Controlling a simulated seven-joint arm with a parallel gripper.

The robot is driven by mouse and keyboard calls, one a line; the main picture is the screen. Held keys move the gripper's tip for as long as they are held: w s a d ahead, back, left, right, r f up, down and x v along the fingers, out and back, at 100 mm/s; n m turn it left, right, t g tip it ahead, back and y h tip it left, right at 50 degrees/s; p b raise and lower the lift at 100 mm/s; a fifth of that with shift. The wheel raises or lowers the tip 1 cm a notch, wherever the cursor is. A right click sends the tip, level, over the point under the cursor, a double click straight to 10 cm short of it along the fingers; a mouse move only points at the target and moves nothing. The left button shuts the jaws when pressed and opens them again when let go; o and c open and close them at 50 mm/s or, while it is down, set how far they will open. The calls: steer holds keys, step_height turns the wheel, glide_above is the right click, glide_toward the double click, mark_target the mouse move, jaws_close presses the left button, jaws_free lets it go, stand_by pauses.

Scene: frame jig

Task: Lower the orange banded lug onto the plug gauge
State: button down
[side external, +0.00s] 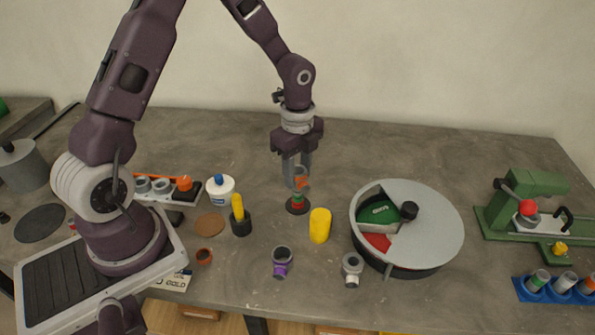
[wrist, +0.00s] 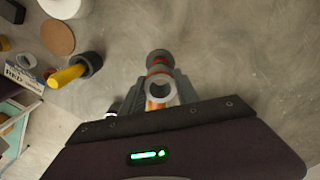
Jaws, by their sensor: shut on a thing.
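My gripper (side external: 301,177) points down and is shut on the orange banded lug (side external: 301,183), a grey ring-ended part with an orange band. In the wrist view the lug's open grey ring (wrist: 160,89) shows between the fingers, with orange below it. In the wrist view the gauge (wrist: 158,60) shows just past the ring. I cannot tell whether lug and gauge touch; the fingers partly hide the lug.
A yellow cylinder (side external: 320,226) stands close at the right, and a lidded round drum (side external: 440,225) beyond it. A black cup with a yellow handle (side external: 239,217) is at the left. Behind the gauge is clear.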

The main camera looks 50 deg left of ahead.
mark_target(298, 189)
steer(key=shift+f, duration=0.1)
steer(key=shift+f, duration=0.9)
steer(key=shift+f, duration=1.7)
steer(key=c, duration=0.7)
jaws_free()
steer(key=shift+r, duration=4.55)
